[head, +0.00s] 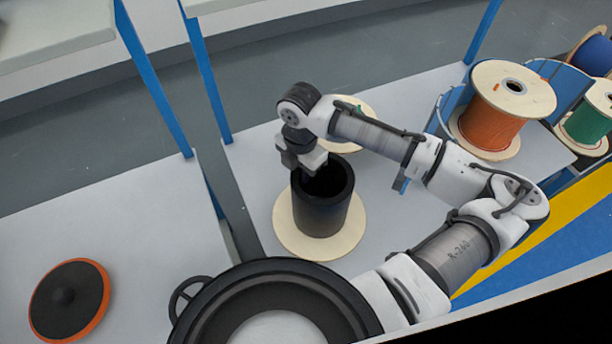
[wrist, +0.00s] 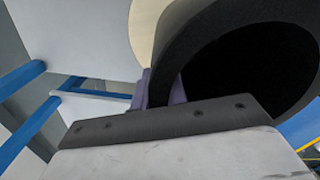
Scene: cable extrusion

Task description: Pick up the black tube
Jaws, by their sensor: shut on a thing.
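The black tube (head: 322,204) is a thick-walled, hollow cylinder. It stands upright over a round cream disc (head: 285,227) on the grey table in the head view. My gripper (head: 309,168) is at the tube's upper left rim, pointing down. In the wrist view the tube's rim (wrist: 190,50) and dark hollow fill the upper right. A purple-grey finger (wrist: 146,88) shows at the rim's wall. The gripper is shut on the tube's wall. The fingertips are mostly hidden, and I cannot tell whether the tube is lifted off the disc.
An orange cable spool (head: 505,108) and a green one (head: 590,122) stand at the right. Another cream disc (head: 352,112) lies behind my arm. An orange-rimmed black disc (head: 68,302) lies on the left table. Blue posts (head: 205,80) rise behind.

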